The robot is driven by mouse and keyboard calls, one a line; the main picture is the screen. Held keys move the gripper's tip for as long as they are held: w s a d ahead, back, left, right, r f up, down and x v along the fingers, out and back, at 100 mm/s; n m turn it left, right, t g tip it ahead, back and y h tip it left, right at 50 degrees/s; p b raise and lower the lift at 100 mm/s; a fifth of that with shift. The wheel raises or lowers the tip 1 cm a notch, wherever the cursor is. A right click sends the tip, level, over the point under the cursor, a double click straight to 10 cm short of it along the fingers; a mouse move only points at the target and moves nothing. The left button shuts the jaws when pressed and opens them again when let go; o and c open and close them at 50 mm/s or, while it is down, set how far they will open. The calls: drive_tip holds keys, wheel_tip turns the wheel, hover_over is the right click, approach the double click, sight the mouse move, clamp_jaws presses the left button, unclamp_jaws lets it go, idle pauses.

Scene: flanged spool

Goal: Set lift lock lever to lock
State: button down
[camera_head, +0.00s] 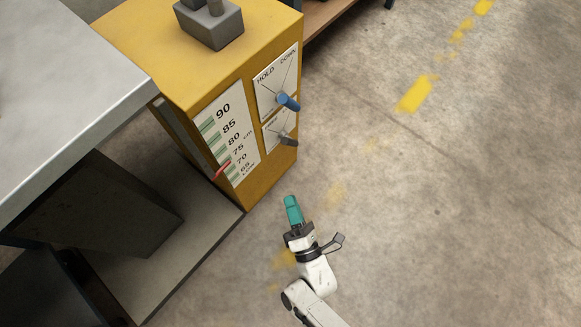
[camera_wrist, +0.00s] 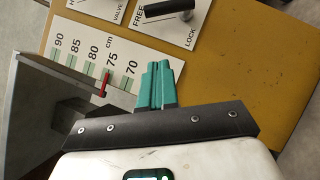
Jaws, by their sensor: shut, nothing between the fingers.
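The lift lock lever (camera_head: 289,140) is a short dark handle on the lower white panel of the yellow cabinet. My gripper (camera_head: 291,198) has teal fingers, shut and empty. It is in front of the cabinet, apart from the lever. In the wrist view the fingertips (camera_wrist: 158,66) show below the lever's panel (camera_wrist: 165,40).
A blue-knobbed lever (camera_head: 288,102) sits on the HOLD/DOWN panel just above. A height scale (camera_head: 227,135) with a red pointer (camera_head: 222,170) is to the left. A grey table (camera_head: 70,80) is at the left. The concrete floor at right is clear.

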drive_tip(key=b, duration=0.2)
approach(285, 138)
drive_tip(key=w+a+f, duration=0.3)
drive_tip(key=a+f, duration=0.1)
drive_tip(key=a, duration=0.1)
drive_tip(key=shift+w+d+r, duration=0.95)
drive_tip(key=shift+w+r, duration=0.15)
drive_tip(key=shift+w, duration=0.1)
drive_tip(key=shift+r+p, duration=0.15)
drive_tip(key=shift+p, duration=0.15)
drive_tip(key=shift+w+d+r+m+h+p, duration=0.15)
drive_tip(key=shift+m+h+p, duration=0.15)
drive_tip(key=shift+m+p, duration=0.2)
drive_tip(key=w+d+r+m+g+h+p, duration=0.2)
drive_tip(key=m+p, duration=0.6)
drive_tip(key=p, duration=0.7)
drive_tip(key=w+d+r+g, duration=0.1)
drive_tip(key=w+g, duration=0.1)
drive_tip(key=g, duration=0.1)
drive_tip(key=shift+w+d+m, duration=0.2)
drive_tip(key=shift+m, duration=0.1)
drive_tip(key=shift+w+d, duration=0.1)
